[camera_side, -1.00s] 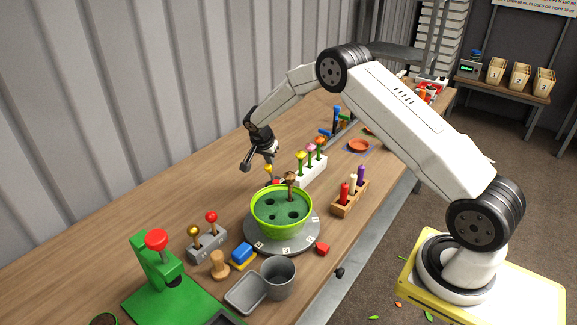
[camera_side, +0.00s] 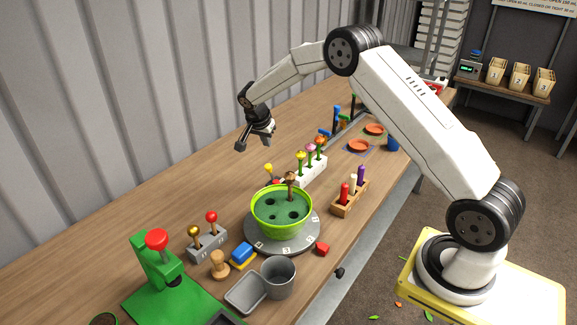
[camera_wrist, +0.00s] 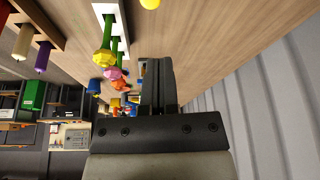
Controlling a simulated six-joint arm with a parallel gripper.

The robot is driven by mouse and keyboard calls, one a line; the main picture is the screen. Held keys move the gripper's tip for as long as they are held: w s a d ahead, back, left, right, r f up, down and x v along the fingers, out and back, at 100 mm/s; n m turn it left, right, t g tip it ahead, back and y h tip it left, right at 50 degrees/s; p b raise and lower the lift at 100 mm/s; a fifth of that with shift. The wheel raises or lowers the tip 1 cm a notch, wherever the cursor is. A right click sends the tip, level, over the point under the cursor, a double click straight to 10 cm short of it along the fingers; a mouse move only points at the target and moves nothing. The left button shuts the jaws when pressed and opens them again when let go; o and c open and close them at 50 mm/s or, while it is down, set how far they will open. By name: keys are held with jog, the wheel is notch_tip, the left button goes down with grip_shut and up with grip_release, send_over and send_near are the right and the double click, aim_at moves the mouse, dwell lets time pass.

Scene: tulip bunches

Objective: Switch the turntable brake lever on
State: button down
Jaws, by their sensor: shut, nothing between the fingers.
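A green bowl (camera_side: 265,219) sits on the grey turntable (camera_side: 252,242), with one brown-topped stem standing in its foam. A small lever with a yellow ball (camera_side: 268,168) stands just behind the bowl, beside a bit of red; its base is mostly hidden. A yellow ball (camera_wrist: 150,3) also shows at the top edge of the wrist view. A grey box with two levers, one gold-knobbed (camera_side: 194,231) and one red-knobbed (camera_side: 211,216), stands left of the turntable. No label shows which is the brake. My gripper (camera_side: 267,142) is shut and empty, in the air above the yellow-ball lever; its fingers (camera_wrist: 158,62) are together.
A white rack of tulips (camera_side: 307,172) stands behind the bowl, and a wooden holder (camera_side: 350,198) to its right. A green press (camera_side: 157,265), grey cup (camera_side: 279,278) and blue block (camera_side: 242,252) are in front. The table along the wall is clear.

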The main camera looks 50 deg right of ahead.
jog(key=shift+s+a+r, duration=0.15)
jog(key=shift+a+r, duration=0.75)
jog(key=shift+r, duration=0.25)
jog(key=s+a+n+y, duration=0.1)
jog(key=s+a+n, duration=0.4)
jog(key=s, duration=0.4)
jog(key=s+a+r+n+t+y, duration=0.1)
jog(key=s+a+n, duration=0.4)
jog(key=s, duration=0.5)
jog(key=s+a+r+n+y, duration=0.1)
jog(key=s+a+n+y, duration=0.1)
jog(key=s+a+n, duration=0.3)
jog(key=s, duration=0.4)
jog(key=shift+s+a+t, duration=0.2)
jog(key=shift+a+t, duration=0.05)
jog(key=shift+t, duration=0.15)
